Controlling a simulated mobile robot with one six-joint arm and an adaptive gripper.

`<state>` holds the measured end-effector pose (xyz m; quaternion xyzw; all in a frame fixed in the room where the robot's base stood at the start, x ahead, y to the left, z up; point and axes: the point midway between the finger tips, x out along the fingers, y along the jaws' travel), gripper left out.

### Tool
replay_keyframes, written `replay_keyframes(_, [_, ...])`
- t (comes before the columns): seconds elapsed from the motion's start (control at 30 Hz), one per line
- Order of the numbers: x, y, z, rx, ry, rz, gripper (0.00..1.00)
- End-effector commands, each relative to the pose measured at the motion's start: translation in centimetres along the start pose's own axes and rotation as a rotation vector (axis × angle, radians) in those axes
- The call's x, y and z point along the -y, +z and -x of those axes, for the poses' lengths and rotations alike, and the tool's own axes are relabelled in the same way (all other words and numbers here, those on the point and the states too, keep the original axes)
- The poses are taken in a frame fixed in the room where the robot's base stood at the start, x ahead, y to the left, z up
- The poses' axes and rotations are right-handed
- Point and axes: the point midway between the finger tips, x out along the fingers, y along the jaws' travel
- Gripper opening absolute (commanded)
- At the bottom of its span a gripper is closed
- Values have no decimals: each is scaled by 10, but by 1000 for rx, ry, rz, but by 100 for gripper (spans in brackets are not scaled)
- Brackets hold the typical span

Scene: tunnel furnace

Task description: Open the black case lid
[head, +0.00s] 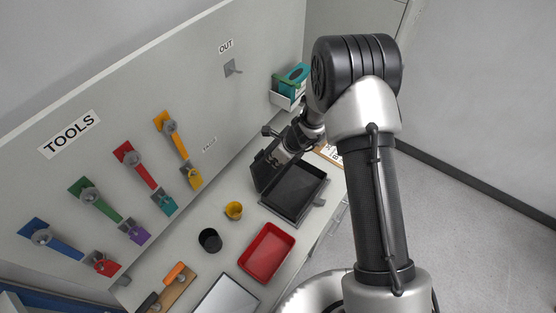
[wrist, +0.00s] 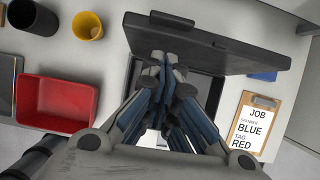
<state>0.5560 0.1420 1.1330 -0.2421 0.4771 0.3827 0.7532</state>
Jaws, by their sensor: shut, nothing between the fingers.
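The black case (head: 297,194) lies on the worktop, and its shallow inside shows in the head view. Its lid (head: 264,171) stands raised along the case's back left side. In the wrist view the lid (wrist: 225,55) spans the upper middle, with the case's dark opening (wrist: 205,85) below it. My gripper (wrist: 167,62) is shut and empty, its fingertips in front of the lid's lower left part. I cannot tell whether they touch the lid. In the head view my gripper (head: 285,150) is beside the lid, partly hidden by my wrist.
A red tray (head: 266,252), a yellow cup (head: 233,211) and a black cup (head: 210,240) stand left of the case. A clipboard (wrist: 252,122) lies on its right. A teal item in a white holder (head: 290,90) is behind. Tools hang on the panel (head: 205,95).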

Motion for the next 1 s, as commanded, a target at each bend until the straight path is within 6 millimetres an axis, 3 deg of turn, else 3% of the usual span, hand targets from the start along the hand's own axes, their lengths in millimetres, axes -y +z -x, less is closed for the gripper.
replay_keyframes(0.53, [1,1,7,1,-1,2,0])
replay_keyframes(1.0, [1,1,98,3,-3,1,0])
